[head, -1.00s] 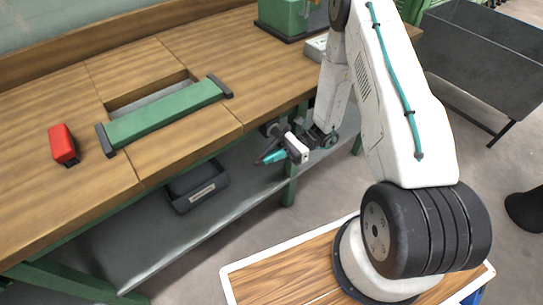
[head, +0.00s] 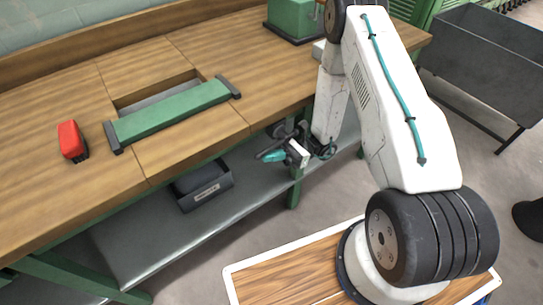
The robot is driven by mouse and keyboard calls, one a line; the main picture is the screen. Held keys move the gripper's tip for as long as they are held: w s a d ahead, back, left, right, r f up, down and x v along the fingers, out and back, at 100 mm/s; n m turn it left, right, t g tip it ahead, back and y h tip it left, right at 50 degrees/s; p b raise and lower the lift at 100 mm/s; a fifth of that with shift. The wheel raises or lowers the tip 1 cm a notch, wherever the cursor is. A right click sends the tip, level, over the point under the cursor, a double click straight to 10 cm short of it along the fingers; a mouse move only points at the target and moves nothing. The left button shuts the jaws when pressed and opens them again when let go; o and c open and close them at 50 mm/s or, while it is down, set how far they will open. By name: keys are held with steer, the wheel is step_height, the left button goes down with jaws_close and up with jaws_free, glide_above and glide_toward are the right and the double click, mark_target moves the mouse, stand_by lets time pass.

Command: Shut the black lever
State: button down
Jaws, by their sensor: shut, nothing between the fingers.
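I cannot make out a black lever for certain in the head view. A green bar (head: 172,112) with dark end pieces lies across a rectangular opening in the wooden workbench (head: 205,135). My gripper (head: 267,156), with teal fingertips, is shut and empty. In the picture it is just below the bench's front edge, to the right of the green bar and apart from it. My gripper's wrist hides part of the lower shelf and of the bench leg behind it.
A red brush-like block (head: 72,141) lies on the bench at left. A dark bin (head: 204,187) with a pale label sits on the grey lower shelf (head: 150,235). A green machine (head: 293,20) stands at the back. A dark grey trough (head: 480,70) stands at right.

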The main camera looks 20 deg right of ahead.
stand_by(0.4)
steer(key=d+f, duration=0.8)
steer(key=f, duration=0.2)
steer(key=shift+d, duration=0.2)
steer(key=shift+f, duration=0.1)
